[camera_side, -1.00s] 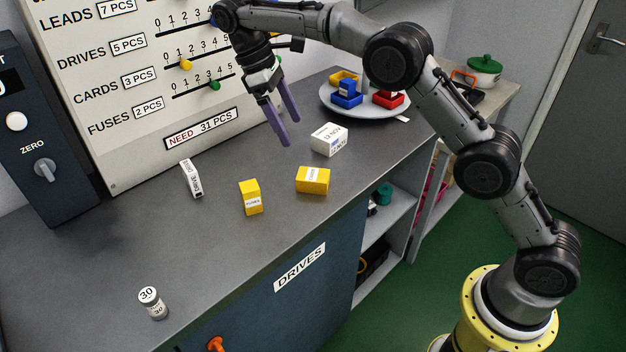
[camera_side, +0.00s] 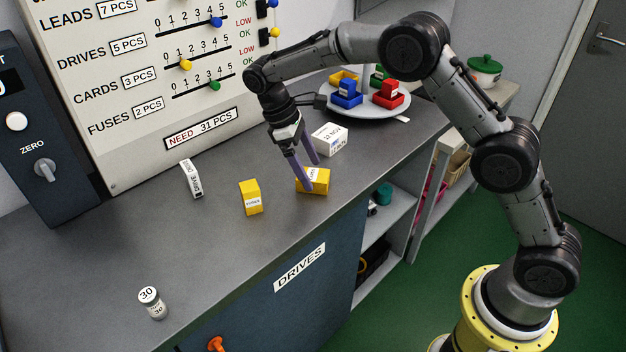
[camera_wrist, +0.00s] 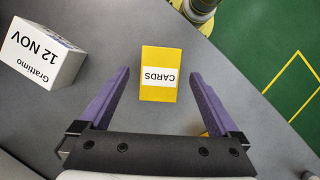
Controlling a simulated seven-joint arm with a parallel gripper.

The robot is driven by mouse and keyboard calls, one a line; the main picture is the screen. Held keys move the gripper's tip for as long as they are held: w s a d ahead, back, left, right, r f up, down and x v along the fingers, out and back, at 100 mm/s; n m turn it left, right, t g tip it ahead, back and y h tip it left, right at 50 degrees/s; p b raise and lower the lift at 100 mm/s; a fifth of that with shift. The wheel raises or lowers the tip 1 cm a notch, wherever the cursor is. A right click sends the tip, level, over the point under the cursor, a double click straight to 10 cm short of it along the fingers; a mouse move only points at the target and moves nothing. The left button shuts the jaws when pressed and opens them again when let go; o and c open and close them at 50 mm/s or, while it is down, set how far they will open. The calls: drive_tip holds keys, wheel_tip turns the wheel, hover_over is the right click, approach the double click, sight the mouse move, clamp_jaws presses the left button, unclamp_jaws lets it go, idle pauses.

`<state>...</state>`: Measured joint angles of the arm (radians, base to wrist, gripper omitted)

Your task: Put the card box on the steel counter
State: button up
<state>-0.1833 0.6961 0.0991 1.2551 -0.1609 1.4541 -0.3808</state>
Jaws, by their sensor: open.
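The card box is a yellow box labelled CARDS (camera_wrist: 158,55), standing on the dark grey counter top (camera_side: 110,255). In the side view the card box (camera_side: 319,186) is partly hidden behind my fingers. My gripper (camera_side: 308,177) is open, with its purple fingers pointing down at the box. In the wrist view my gripper (camera_wrist: 159,75) has one fingertip on each side of the box, with gaps between, and holds nothing. I cannot tell how far the tips are above the counter.
A white box marked 12 NOV (camera_side: 327,140) stands close behind the card box. A yellow fuses box (camera_side: 251,199) and a small white box (camera_side: 190,180) stand to the left. A round tray (camera_side: 385,110) with coloured bins is at the back.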

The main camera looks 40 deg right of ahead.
drive_tip(key=shift+x, duration=1.25)
clamp_jaws()
